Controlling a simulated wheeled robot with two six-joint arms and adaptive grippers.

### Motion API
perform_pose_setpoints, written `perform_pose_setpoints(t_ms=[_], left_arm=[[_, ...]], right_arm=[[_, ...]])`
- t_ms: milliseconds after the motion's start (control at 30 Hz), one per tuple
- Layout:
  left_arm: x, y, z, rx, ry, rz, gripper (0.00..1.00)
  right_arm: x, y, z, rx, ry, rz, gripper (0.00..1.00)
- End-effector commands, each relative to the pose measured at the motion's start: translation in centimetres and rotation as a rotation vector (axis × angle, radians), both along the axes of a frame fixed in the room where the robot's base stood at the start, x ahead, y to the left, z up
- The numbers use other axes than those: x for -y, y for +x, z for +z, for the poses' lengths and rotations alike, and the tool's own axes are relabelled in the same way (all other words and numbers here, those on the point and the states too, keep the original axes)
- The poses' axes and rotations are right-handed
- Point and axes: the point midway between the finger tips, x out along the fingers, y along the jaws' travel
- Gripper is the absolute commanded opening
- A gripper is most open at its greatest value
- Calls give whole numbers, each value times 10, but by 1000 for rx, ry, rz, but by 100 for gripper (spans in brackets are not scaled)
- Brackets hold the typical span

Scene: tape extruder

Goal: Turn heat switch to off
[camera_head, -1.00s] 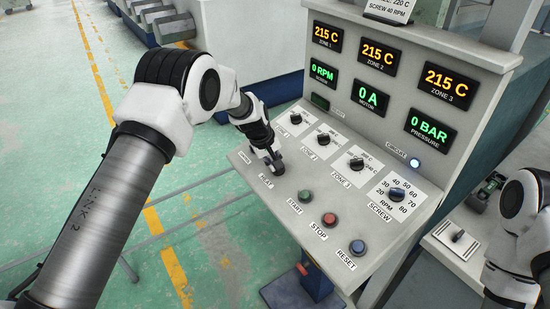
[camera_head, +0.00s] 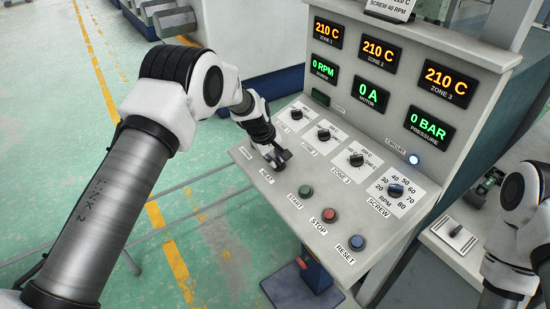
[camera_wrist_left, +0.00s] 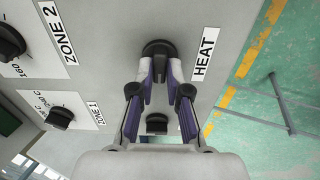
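The heat switch (camera_wrist_left: 157,48) is a black round-based knob beside the HEAT label in the left wrist view. In the head view my left gripper mostly hides it. My left gripper (camera_wrist_left: 159,72) is at the panel with one finger on each side of the knob, and its fingertips appear to press on it. In the head view the left gripper (camera_head: 279,160) reaches the panel's left end above the HEAT label. I cannot read the switch's position.
The sloped panel (camera_head: 337,203) also carries zone knobs, a screw knob (camera_head: 396,190), and START (camera_head: 306,192), STOP (camera_head: 329,215) and RESET (camera_head: 357,242) buttons. The upright display face (camera_head: 398,72) rises behind. Open floor lies left.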

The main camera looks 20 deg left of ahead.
Motion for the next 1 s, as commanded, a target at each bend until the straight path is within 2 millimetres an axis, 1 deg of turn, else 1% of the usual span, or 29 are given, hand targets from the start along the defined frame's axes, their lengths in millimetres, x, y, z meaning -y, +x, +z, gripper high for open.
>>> perform_pose_setpoints(t_ms=[300,367,433,467,567,700,800,900,1000], left_arm=[[0,0,0,0,0,-1,39],[0,0,2,0,0,-1,39],[-1,-2,8,1,0,0,39],[-2,-3,12,1,-1,0,39],[-6,-9,32,4,0,0,39],[-13,-20,67,3,-1,-1,39],[-17,-27,88,2,0,0,39],[-19,-32,103,0,0,-1,39],[-21,-34,110,-1,0,-1,39]], right_arm=[[0,0,0,0,0,0,40],[0,0,0,0,0,0,40],[0,0,0,0,0,0,40],[0,0,0,0,0,0,40],[0,0,0,0,0,0,40],[0,0,0,0,0,0,40],[0,0,0,0,0,0,40],[0,0,0,0,0,0,40],[0,0,0,0,0,0,40]])
